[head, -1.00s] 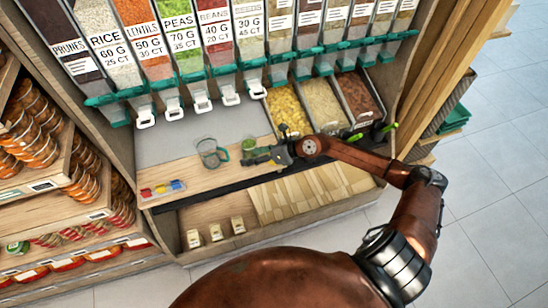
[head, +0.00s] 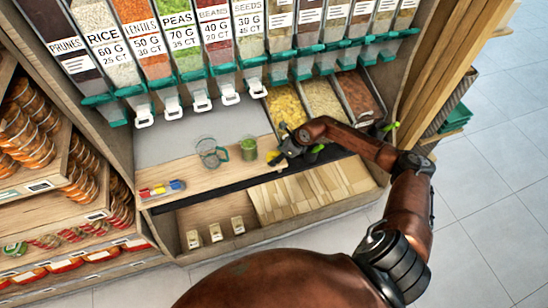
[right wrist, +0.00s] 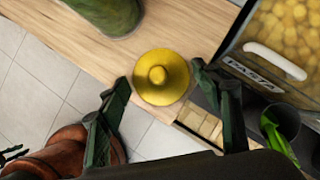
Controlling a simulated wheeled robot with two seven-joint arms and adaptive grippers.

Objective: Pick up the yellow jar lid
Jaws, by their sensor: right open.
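The yellow jar lid (right wrist: 161,77) is round with a central knob and sits on the wooden counter near its front edge in the right wrist view. In the head view a small yellow part of the lid (head: 271,156) shows, the rest hidden by my gripper. My right gripper (right wrist: 160,80) is open, its fingers on either side of the lid, with visible gaps. It also shows in the head view (head: 279,159). A jar with green contents (head: 248,148) stands just left of the lid. My left gripper is not in view.
A clear glass jug (head: 210,152) stands left of the jar. Bins of yellow, beige and reddish food (head: 286,106) lie behind my right arm, with a scoop cup (right wrist: 282,122) close to the right finger. Dispensers (head: 175,50) hang above. The counter's left part is mostly clear.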

